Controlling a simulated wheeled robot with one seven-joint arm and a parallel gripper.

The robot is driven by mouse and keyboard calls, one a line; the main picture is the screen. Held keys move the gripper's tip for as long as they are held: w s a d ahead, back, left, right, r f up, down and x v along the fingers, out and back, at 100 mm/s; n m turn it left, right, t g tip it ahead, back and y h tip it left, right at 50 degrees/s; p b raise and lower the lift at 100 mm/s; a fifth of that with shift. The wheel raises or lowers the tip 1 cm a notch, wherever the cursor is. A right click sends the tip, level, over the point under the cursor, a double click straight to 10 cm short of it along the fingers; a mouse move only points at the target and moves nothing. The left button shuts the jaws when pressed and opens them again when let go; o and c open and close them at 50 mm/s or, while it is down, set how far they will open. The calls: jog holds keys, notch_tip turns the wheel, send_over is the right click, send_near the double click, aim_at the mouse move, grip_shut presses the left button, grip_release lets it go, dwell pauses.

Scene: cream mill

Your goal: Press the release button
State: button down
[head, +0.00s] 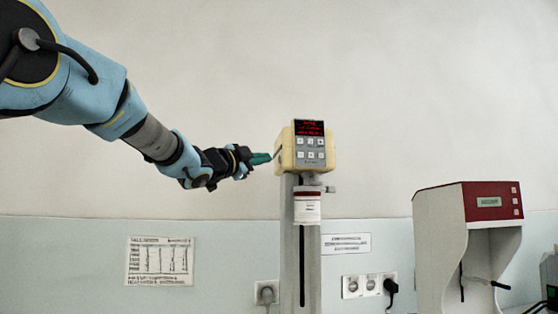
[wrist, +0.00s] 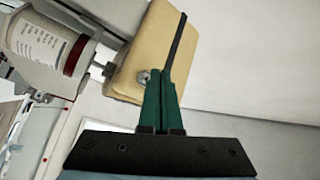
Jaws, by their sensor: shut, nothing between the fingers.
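A cream instrument head (head: 286,152) sits on top of a grey column, with a red-lit display and several small buttons (head: 310,142) on its front panel. In the wrist view the cream head (wrist: 155,40) shows one side, with a small round silver button-like part (wrist: 144,77) on it. I cannot tell for sure which part is the release button. My gripper (head: 268,157) is level with the head, at its left side. Its green fingers (wrist: 160,75) are shut and empty, their tips close beside the silver part. Whether they touch the head is unclear.
A white container (head: 307,208) with a dark red band hangs on the column (head: 289,260) below the head. A white and red machine (head: 440,240) stands at right. Wall sockets (head: 362,286) and a paper chart (head: 160,262) are behind. Free air lies left of the column.

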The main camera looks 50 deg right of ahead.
jog(key=shift+w+a, duration=1.5)
jog(key=shift+a, duration=0.3)
